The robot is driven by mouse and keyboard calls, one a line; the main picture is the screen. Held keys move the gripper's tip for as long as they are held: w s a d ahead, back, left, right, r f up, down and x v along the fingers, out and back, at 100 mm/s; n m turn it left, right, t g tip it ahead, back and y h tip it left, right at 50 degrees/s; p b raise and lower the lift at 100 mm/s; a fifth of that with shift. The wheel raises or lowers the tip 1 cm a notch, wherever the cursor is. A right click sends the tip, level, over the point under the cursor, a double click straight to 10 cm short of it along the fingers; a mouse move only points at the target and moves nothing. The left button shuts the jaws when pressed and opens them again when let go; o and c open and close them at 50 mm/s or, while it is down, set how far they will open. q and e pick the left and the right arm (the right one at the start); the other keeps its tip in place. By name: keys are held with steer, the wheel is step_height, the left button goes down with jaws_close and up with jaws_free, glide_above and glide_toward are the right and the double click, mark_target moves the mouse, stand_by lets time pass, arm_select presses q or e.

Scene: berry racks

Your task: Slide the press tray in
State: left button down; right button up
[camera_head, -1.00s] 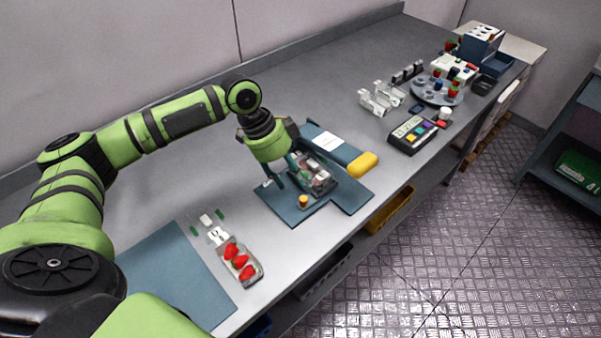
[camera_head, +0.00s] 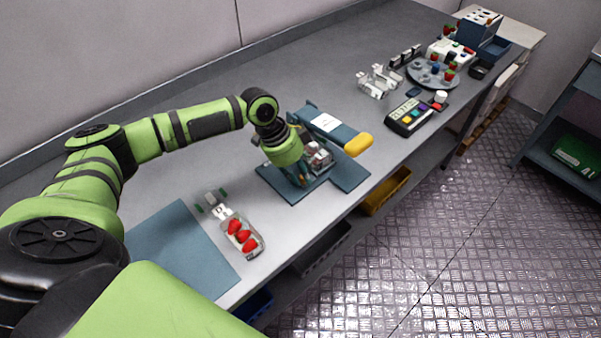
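The press stands on a dark blue base plate (camera_head: 350,178) in the middle of the bench. It has a blue top lever (camera_head: 332,128) with a yellow handle (camera_head: 358,145). The press tray (camera_head: 318,157), with pale, partly clear contents, shows under the lever, beside my gripper. Its front part and the small yellow knob seen earlier are hidden by my gripper. My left gripper (camera_head: 300,178) points down at the tray's front end, close above the plate. Its fingers are small and partly covered, so their opening and any contact are unclear. My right gripper is out of view.
A punnet of strawberries (camera_head: 243,238) lies near the bench's front edge, beside a blue mat (camera_head: 180,250). White brackets (camera_head: 380,80), a button panel (camera_head: 408,118) and a round berry rack (camera_head: 432,74) stand further right. Bare bench lies behind the press.

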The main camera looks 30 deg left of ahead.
mark_target(314, 164)
arm_select(q)
steer(key=w, duration=0.1)
steer(key=w+d+b, duration=0.1)
steer(key=w, duration=0.1)
steer(key=shift+w+d+f, duration=0.1)
steer(key=shift+w+d, duration=0.05)
steer(key=shift+w, duration=0.1)
steer(key=shift+w+d, duration=0.15)
steer(key=shift+w, duration=0.2)
steer(key=shift+r, duration=0.2)
steer(key=c, duration=1.2)
jaws_free()
steer(key=shift+o, duration=0.2)
steer(key=shift+w+d+f, duration=0.1)
steer(key=shift+w, duration=0.1)
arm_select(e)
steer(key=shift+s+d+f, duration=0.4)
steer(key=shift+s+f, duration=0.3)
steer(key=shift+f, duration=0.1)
arm_select(q)
steer(key=shift+s, duration=0.1)
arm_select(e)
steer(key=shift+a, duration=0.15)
